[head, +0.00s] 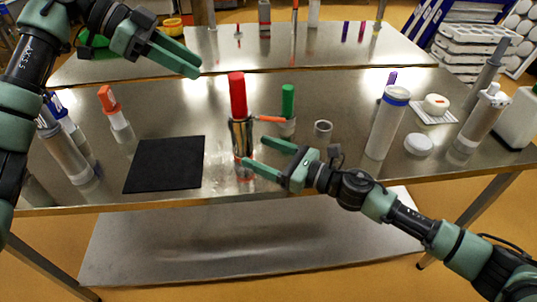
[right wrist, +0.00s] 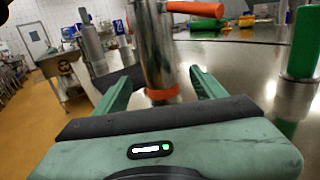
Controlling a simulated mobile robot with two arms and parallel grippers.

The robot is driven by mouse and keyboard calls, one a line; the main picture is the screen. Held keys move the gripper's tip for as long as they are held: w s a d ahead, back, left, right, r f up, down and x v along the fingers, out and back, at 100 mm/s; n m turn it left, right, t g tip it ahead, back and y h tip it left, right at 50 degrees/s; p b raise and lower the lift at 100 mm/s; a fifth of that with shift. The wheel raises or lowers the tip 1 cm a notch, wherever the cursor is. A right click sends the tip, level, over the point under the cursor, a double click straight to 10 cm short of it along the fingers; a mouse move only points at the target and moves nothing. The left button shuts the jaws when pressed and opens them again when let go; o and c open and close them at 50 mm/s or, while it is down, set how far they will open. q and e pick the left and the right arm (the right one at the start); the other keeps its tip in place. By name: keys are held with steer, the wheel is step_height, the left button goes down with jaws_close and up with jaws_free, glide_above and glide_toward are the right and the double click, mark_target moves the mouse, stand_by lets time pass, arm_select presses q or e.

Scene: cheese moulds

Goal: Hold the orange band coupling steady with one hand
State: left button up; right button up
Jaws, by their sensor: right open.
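The orange band coupling (head: 241,138) is an upright steel cylinder with a tall red top and an orange side handle, standing near the table's front edge. In the right wrist view its steel body (right wrist: 158,50) shows between my fingers, with the orange band (right wrist: 162,92) low on it. My right gripper (head: 255,151) is open, with its fingertips at the coupling's lower right; I cannot tell whether they touch it. My left gripper (head: 198,67) is raised above the table, up and left of the coupling; its fingers look close together, but the gap is unclear.
A black mat (head: 166,164) lies left of the coupling. A green-topped cylinder (head: 287,103) and a small grey cup (head: 323,129) stand to its right.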

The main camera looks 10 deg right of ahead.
mark_target(251, 149)
steer(key=x, duration=0.6)
steer(key=shift+w, duration=0.1)
